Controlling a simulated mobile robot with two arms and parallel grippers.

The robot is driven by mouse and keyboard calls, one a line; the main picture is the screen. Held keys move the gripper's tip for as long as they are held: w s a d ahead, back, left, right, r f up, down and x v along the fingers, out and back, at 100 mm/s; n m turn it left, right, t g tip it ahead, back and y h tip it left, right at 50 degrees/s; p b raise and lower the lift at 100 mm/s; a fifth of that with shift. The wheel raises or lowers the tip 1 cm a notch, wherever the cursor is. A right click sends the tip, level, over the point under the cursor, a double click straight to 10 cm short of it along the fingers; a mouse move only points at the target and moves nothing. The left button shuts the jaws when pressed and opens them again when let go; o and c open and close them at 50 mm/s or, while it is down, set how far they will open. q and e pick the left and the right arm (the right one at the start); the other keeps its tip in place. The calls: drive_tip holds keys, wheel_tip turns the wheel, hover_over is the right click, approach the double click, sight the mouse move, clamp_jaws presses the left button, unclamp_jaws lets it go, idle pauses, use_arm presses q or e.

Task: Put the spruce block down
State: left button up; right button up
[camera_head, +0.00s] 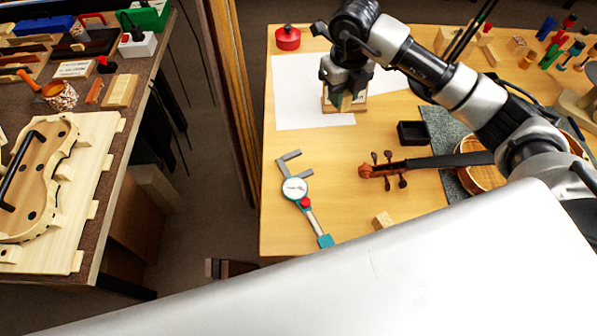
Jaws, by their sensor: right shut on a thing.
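My right gripper (345,92) comes down from above at the back left of the bench, over a white sheet (300,100). It is shut on a small pale wooden block, which I take as the spruce block (346,103). The fingers hide much of the block. Right around and below it shows a light wooden piece (329,107) at the sheet's right part. I cannot tell whether the block touches it or is just above it. My left gripper is not in view.
A red round tin (288,38) stands behind the sheet. A dial caliper (297,190) lies in front, a black box (411,133) to the right. A violin (480,178) lies at the right with its scroll (370,171) pointing left. A small wooden block (382,220) lies near the front edge.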

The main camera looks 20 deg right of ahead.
drive_tip(key=shift+f+b, duration=0.35)
drive_tip(key=shift+f, duration=0.5)
drive_tip(key=shift+s+a+f, duration=0.1)
drive_tip(key=shift+a+f, duration=0.05)
drive_tip(key=s+a+f+p, duration=0.1)
drive_tip(key=a+f, duration=0.1)
drive_tip(key=a, duration=0.1)
drive_tip(key=s+a+f+p, duration=0.1)
drive_tip(key=a+f, duration=0.1)
drive_tip(key=a, duration=0.2)
drive_tip(key=s+a+f+p, duration=0.1)
drive_tip(key=s+a+f, duration=0.1)
drive_tip(key=a, duration=0.1)
drive_tip(key=shift+a+f, duration=0.3)
wheel_tip(320, 180, down, 4)
drive_tip(key=shift+r+p, duration=0.2)
drive_tip(key=shift+p, duration=0.1)
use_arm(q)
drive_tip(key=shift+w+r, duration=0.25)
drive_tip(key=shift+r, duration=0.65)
use_arm(e)
drive_tip(key=shift+f, duration=0.3)
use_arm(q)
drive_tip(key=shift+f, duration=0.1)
use_arm(e)
drive_tip(key=shift+f, duration=0.1)
drive_tip(key=o, duration=1)
drive_tip(key=shift+c, duration=0.2)
